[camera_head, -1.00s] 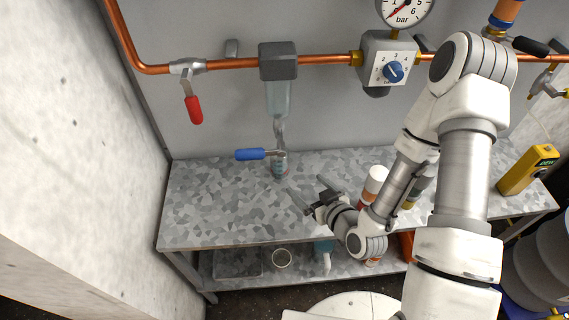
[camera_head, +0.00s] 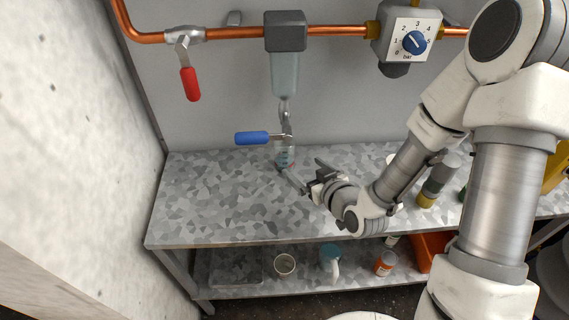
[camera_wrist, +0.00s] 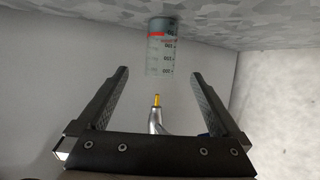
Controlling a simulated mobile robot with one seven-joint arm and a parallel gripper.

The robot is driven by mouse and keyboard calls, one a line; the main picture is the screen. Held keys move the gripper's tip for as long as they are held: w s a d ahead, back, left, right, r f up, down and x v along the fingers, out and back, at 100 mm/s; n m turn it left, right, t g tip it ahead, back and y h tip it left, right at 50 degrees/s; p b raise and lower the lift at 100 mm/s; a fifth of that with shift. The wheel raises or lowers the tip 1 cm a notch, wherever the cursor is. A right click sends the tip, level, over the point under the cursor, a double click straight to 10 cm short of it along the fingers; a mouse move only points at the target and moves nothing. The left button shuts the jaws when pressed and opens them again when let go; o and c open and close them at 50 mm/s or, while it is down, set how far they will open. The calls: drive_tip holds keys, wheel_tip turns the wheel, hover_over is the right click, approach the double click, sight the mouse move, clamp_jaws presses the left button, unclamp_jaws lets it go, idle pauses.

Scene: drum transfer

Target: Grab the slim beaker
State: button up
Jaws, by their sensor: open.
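The slim beaker (camera_head: 286,157) is a small clear cylinder with graduation marks. It stands on the metal bench under the outlet of the valve with the blue handle (camera_head: 252,138). In the wrist view the beaker (camera_wrist: 161,55) appears upside down, with a red line and dark marks. My gripper (camera_head: 304,174) is open just to the right of the beaker in the head view. In the wrist view the fingers (camera_wrist: 158,80) are apart, with the beaker ahead of them and lined up with the gap. Nothing is between the fingers. The brass-tipped outlet nozzle (camera_wrist: 157,101) also shows there.
The bench top (camera_head: 205,205) is bare left of the beaker. A sight glass (camera_head: 284,75) hangs from the copper pipe above it, beside a red-handled valve (camera_head: 190,84). Bottles (camera_head: 436,180) stand to the right.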

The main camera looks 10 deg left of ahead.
sight(289, 155)
drive_tip(key=b+x, duration=0.2)
drive_tip(key=b, duration=0.1)
drive_tip(key=shift+f, duration=0.25)
drive_tip(key=x, duration=1)
drive_tip(key=shift+a+r+b, duration=0.15)
drive_tip(key=shift+r+b, duration=0.15)
drive_tip(key=shift+b, duration=0.1)
drive_tip(key=shift+c, duration=0.2)
drive_tip(key=shift+r, duration=0.1)
drive_tip(key=c, duration=1.5)
drive_tip(key=shift+o, duration=0.2)
